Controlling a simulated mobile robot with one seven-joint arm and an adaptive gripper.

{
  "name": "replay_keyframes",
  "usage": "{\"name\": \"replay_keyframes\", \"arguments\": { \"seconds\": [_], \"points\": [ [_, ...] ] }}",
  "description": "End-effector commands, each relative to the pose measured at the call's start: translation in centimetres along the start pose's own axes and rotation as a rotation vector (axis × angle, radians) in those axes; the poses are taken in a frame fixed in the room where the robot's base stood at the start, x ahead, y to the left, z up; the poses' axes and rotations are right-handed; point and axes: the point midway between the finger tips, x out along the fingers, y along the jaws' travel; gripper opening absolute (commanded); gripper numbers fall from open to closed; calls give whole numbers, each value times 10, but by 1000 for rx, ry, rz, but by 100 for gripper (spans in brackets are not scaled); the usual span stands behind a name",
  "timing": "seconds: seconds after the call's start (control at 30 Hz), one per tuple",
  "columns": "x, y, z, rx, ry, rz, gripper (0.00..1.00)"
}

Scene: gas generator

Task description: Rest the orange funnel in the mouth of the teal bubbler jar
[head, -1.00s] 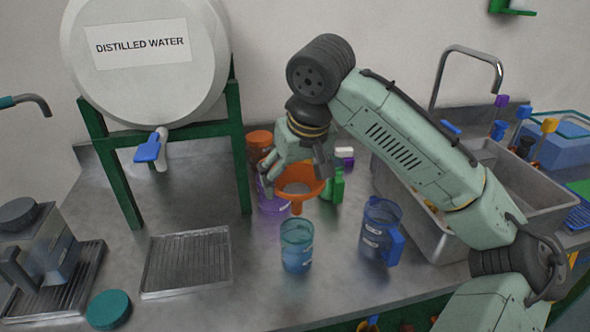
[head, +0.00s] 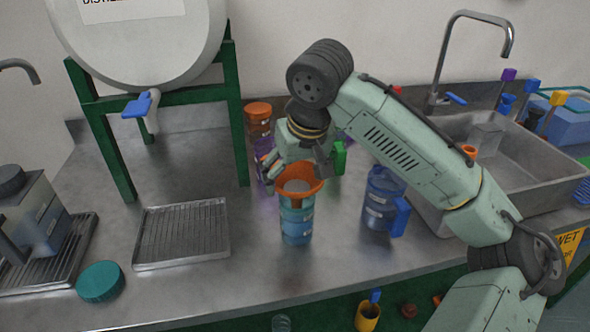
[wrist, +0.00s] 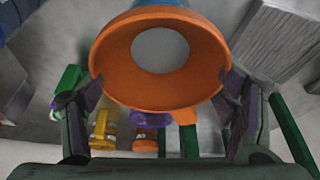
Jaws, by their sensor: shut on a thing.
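The orange funnel (head: 312,192) is held upright, wide end up, over the teal bubbler jar (head: 297,226). My gripper (head: 298,166) is shut on the funnel's rim, with one finger on each side. In the wrist view the funnel (wrist: 160,94) fills the upper middle, and bluish-teal shows past its far edge. Whether the funnel bears on the jar's rim I cannot tell. The jar stands upright on the steel counter.
A blue handled jug (head: 382,203) stands close to the right of the jar. Orange-lidded, purple and green containers stand behind the gripper. A drip tray (head: 181,233) and a teal lid (head: 101,282) lie to the left. The sink (head: 520,185) is at right.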

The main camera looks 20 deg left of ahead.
Motion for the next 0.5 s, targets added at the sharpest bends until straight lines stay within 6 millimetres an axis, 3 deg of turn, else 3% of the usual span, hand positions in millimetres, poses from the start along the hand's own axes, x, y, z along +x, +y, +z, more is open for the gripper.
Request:
{"name": "replay_keyframes", "arguments": {
  "seconds": [0.47, 0.5],
  "points": [
    [9, 0, 3, 0, 1, 0, 53],
    [9, 0, 3, 0, 1, 0, 81]
  ]
}}
